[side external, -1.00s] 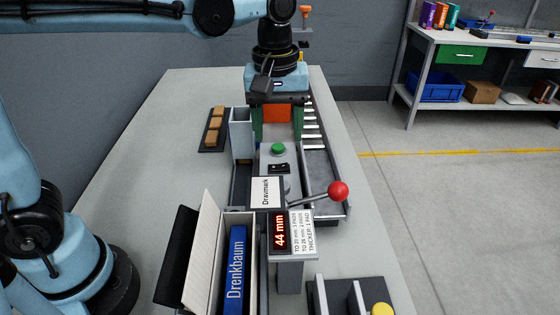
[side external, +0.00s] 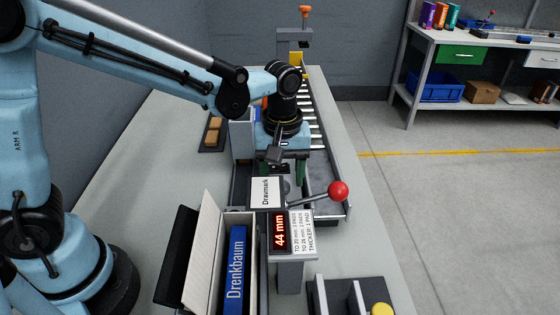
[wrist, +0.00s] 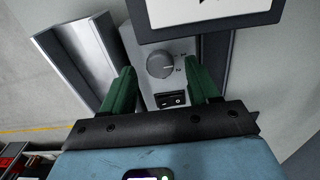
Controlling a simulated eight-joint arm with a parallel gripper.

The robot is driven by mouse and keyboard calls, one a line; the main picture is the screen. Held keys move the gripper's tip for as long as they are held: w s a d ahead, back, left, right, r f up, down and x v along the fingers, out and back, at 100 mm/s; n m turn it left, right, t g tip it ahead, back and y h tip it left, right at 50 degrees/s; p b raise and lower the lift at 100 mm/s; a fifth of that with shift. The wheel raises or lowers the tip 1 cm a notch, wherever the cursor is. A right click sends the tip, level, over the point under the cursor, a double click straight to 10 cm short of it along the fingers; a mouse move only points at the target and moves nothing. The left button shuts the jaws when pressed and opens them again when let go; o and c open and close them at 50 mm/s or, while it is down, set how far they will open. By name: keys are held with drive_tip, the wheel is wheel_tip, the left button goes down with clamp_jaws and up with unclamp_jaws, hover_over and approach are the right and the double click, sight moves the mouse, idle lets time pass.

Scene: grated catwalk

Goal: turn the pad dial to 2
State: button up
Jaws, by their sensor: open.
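The pad dial (wrist: 160,65) is a round grey knob on a light grey panel in the wrist view. Small marks stand at its right side, too small to read surely. My gripper (wrist: 160,70) is open, with one green finger on each side of the dial and visible gaps to it. Whether the fingertips are down at knob height, I cannot tell. A black switch (wrist: 171,98) sits on the panel below the dial in the picture. In the side view my gripper (side external: 286,176) is over the panel, behind the Dravmark sign (side external: 265,193), and the dial is hidden.
A red-knobbed lever (side external: 338,191) sticks out right of the sign. A red display (side external: 280,232) reads 44 mm, beside a pad-thickness placard (side external: 302,231). A box with a blue Drenkbaum book (side external: 235,268) stands in front. A roller conveyor (side external: 317,135) runs behind.

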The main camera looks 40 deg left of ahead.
drive_tip(key=shift+f, duration=0.65)
drive_tip(key=c, duration=1)
drive_tip(key=shift+c, duration=0.2)
drive_tip(key=m, duration=0.4)
drive_tip(key=shift+m, duration=2.3)
